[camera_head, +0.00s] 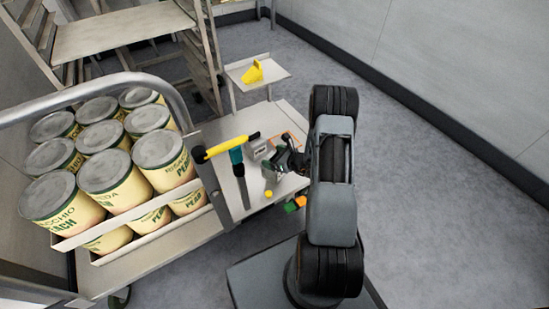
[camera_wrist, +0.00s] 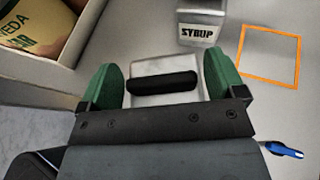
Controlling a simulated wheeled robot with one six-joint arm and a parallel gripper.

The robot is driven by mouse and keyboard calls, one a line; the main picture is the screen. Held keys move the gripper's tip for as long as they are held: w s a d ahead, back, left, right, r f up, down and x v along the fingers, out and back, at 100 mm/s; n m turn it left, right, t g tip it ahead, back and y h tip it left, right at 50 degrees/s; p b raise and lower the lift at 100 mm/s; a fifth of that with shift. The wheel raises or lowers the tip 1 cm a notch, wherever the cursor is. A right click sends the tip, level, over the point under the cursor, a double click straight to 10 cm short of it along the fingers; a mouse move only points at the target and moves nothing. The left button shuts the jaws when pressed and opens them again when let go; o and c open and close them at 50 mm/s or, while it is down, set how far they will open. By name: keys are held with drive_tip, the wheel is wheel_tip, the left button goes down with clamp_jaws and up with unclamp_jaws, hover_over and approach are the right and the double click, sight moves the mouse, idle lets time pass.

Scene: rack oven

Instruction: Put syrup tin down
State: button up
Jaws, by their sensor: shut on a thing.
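My gripper (camera_wrist: 163,85) has green finger pads closed on the two sides of a pale metal tin (camera_wrist: 145,66) with a black bar handle on top. No label shows on the held tin. Another grey tin (camera_wrist: 200,30), marked SYRUP, stands on the cart just beyond it; it also shows in the head view (camera_head: 260,149). An orange square outline (camera_wrist: 243,50) is marked on the surface to the right of the labelled tin. The held tin is left of and nearer than the outline. In the head view my gripper (camera_head: 280,165) partly hides it.
Large labelled cans (camera_head: 103,172) are stacked in a tray on the cart's (camera_head: 180,245) left. A yellow item (camera_head: 253,72) sits on a small shelf behind.

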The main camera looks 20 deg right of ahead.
drive_tip(key=shift+w+f+b, duration=0.15)
drive_tip(key=shift+f+b, duration=0.35)
drive_tip(key=shift+f, duration=0.4)
drive_tip(key=shift+w+f+b, duration=0.15)
drive_tip(key=shift+f+b, duration=0.35)
drive_tip(key=shift+f, duration=0.35)
drive_tip(key=shift+f, duration=0.15)
drive_tip(key=o, duration=1.6)
